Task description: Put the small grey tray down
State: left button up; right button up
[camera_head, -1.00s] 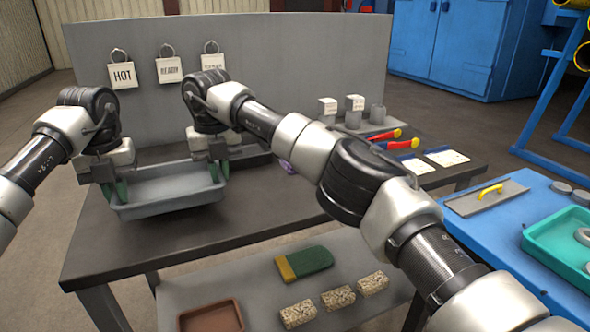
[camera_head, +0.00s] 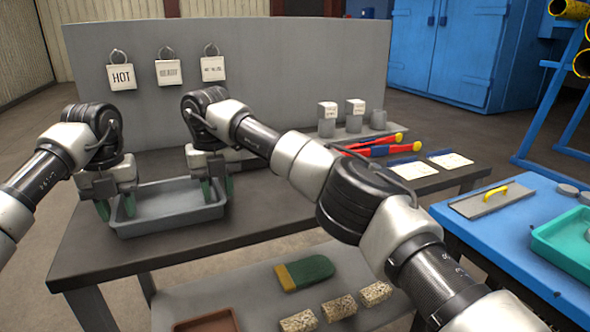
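The small grey tray (camera_head: 168,223) sits level on the dark table at its left part, and it looks empty. My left gripper (camera_head: 116,206) is at the tray's left wall, with its green fingers spread, one outside the wall and one inside. My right gripper (camera_head: 218,189) is at the right wall in the same way, fingers apart on either side of it. Both grippers look open, with gaps between fingers and walls. The tray's far side is partly hidden.
A grey panel (camera_head: 290,80) with hanging tags stands behind the table (camera_head: 255,220). Red and yellow tongs (camera_head: 375,149), cards and small blocks lie at the right. A lower shelf holds a green and yellow mitt (camera_head: 305,272). A blue table (camera_head: 470,228) stands at right.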

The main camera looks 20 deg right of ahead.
pick_arm(q)
notch_tip(320, 180, up, 7)
jog(key=shift+r, duration=0.15)
pick_arm(e)
jog(key=shift+r, duration=0.15)
notch_tip(320, 180, up, 7)
jog(key=shift+r, duration=0.15)
dwell(0.4)
